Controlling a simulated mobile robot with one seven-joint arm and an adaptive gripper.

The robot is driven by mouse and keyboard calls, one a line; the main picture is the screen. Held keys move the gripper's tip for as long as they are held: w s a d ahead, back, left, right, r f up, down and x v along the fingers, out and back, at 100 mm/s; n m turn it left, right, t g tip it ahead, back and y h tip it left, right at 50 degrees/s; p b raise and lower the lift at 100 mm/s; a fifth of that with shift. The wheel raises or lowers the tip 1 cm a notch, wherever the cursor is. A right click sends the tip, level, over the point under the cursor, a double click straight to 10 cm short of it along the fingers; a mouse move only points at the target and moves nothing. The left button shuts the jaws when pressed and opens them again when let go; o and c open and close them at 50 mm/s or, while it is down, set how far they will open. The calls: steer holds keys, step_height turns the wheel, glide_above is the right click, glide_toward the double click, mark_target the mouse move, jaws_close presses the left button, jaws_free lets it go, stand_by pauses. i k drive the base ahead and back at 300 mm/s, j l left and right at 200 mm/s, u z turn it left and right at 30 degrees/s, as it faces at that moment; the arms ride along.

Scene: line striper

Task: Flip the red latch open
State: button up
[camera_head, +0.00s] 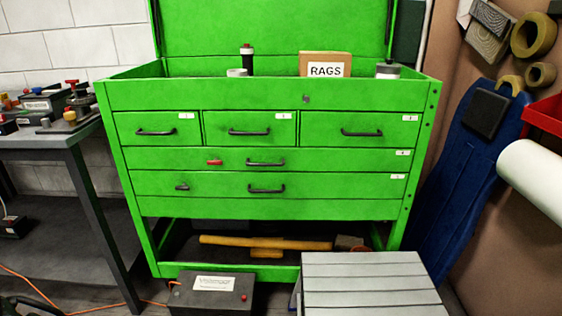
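A small red latch (215,162) lies roughly level on the front of the wide upper drawer (340,160) of a green tool cabinet (265,95). It sits left of that drawer's black handle (265,163). The drawer looks shut. Whether the latch is locked or free is too small to tell. A similar dark latch (182,187) is on the wide drawer below, left of its handle (265,189). My gripper is not in view.
A grey slatted box (370,285) and a black labelled box (212,292) stand on the floor before the cabinet. A dark workbench (50,138) with several devices is at left. A white roll (535,178) and red bin (545,114) are at right. Orange cable crosses the floor.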

mark_target(215, 162)
steer(key=i+j+z, duration=0.15)
steer(key=j, duration=0.15)
steer(key=i+j+z, duration=0.1)
steer(key=j, duration=0.2)
steer(key=i+j+z, duration=0.3)
steer(key=j, duration=0.35)
